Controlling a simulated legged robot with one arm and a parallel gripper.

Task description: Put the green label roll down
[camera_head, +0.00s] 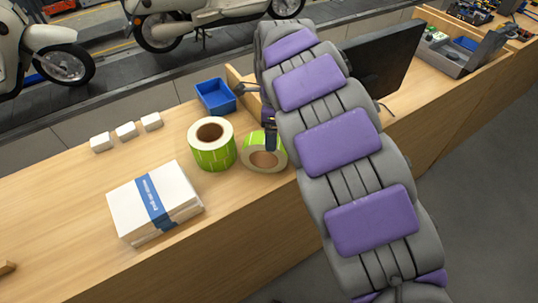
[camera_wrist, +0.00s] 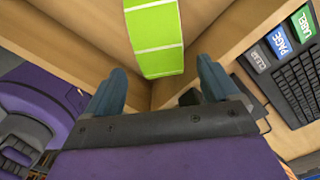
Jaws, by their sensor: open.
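Two green label rolls are on the wooden bench in the head view. The left roll (camera_head: 201,157) sits flat with its brown core facing up. The right roll (camera_head: 250,144) is close beside it, at my gripper (camera_head: 270,134), and looks tilted with its core toward the camera; a finger partly covers it. In the wrist view, a green roll's side (camera_wrist: 155,35) shows just beyond and between the two spread blue-grey fingers of my gripper (camera_wrist: 162,72). The fingers are open and I see no grip on it. Whether the right roll touches the bench fully is unclear.
A blue tray (camera_head: 213,97) stands behind the rolls. Several small white boxes (camera_head: 126,130) and a banded paper stack (camera_head: 127,206) lie to the left. A dark monitor (camera_head: 385,62) is right of my arm. A keyboard (camera_wrist: 295,85) shows in the wrist view.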

